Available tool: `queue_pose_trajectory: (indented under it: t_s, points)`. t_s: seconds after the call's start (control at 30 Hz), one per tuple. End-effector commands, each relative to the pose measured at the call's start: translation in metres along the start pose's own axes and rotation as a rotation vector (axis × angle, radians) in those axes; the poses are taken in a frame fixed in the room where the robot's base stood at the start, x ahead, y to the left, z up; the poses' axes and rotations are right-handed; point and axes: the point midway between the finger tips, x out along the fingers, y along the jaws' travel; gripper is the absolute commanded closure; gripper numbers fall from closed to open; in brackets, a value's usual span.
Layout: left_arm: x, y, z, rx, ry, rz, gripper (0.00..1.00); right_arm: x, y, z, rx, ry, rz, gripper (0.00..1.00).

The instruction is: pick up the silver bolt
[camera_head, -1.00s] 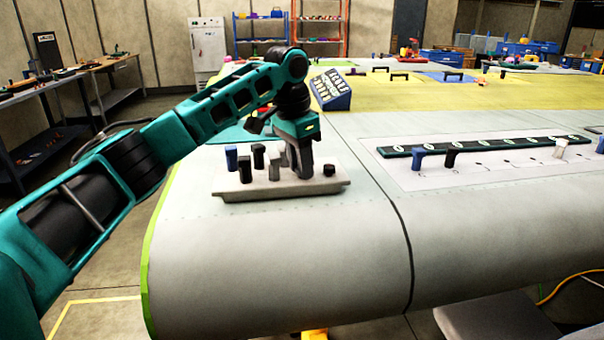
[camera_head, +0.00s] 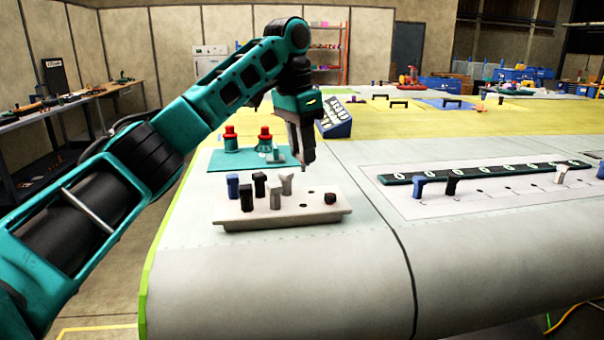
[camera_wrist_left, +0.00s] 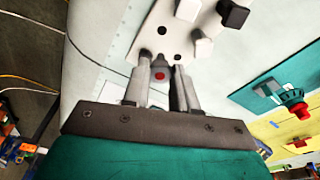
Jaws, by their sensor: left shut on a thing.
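My left gripper (camera_head: 308,166) is raised above the right half of a pale bolt block (camera_head: 232,222). It is shut on the silver bolt (camera_wrist_left: 160,74), seen in the left wrist view as a small grey piece with a red spot between the fingers. In the head view the fingers mostly hide it. The block still bears a blue bolt (camera_head: 233,186), black bolts (camera_head: 246,197), and light grey bolts (camera_head: 275,195). An empty hole shows on its right half, near a low dark round piece (camera_head: 330,198). My right gripper is not in view.
A teal plate (camera_head: 222,161) with two red-topped fittings (camera_head: 265,138) lies behind the block. A blue sloped box (camera_head: 336,118) stands behind the gripper. A dark labelled strip (camera_head: 480,172) lies to the right. The wing surface in front of the block is clear.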

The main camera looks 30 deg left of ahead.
Motion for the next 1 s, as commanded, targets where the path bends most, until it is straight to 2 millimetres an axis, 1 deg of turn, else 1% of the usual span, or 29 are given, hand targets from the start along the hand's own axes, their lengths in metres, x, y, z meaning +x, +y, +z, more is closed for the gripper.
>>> queue_pose_trajectory:
  t_s: [0.03,0.1,0.23,0.43,0.7,1.0]
  points:
    - [-0.013,0.001,-0.003,0.0,0.004,0.0,1.0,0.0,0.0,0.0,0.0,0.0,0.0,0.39]
    - [-0.029,0.001,-0.005,-0.001,0.003,0.0,1.0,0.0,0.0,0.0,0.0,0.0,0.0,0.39]
    - [-0.053,0.0,-0.008,-0.001,0.003,-0.002,1.0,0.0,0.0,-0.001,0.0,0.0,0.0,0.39]
    - [-0.082,0.0,-0.012,-0.001,0.002,-0.003,1.0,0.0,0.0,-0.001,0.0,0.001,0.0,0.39]
    - [-0.098,0.001,-0.016,0.001,-0.001,0.0,1.0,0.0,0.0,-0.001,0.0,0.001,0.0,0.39]
    - [-0.105,0.0,-0.016,0.001,0.0,0.0,1.0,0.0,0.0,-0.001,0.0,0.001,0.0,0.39]
